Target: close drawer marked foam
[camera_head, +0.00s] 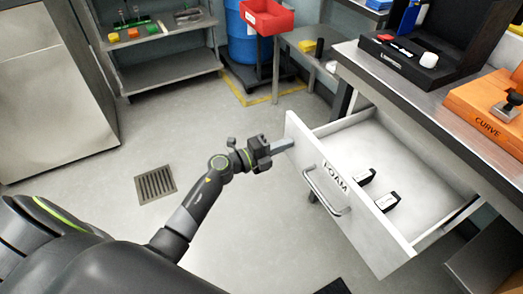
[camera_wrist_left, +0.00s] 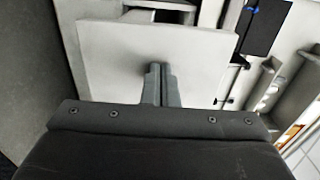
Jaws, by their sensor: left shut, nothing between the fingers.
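The white drawer marked FOAM (camera_head: 335,176) stands pulled out from under the workbench in the head view. Its front panel has a metal bar handle (camera_head: 325,193). Two small black-and-white items (camera_head: 387,202) lie inside the drawer. My left gripper (camera_head: 283,146) is shut and empty, with its fingertips at the upper left part of the front panel. In the left wrist view the shut fingers (camera_wrist_left: 160,85) point at a pale flat panel (camera_wrist_left: 190,45); whether they touch it I cannot tell. My right gripper is not in view.
The workbench (camera_head: 400,88) carries a black case (camera_head: 425,50) and an orange CURVE block (camera_head: 490,110). A red bin (camera_head: 266,17) and a blue barrel (camera_head: 240,40) stand at the back. The floor left of the drawer is clear around a drain grate (camera_head: 155,185).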

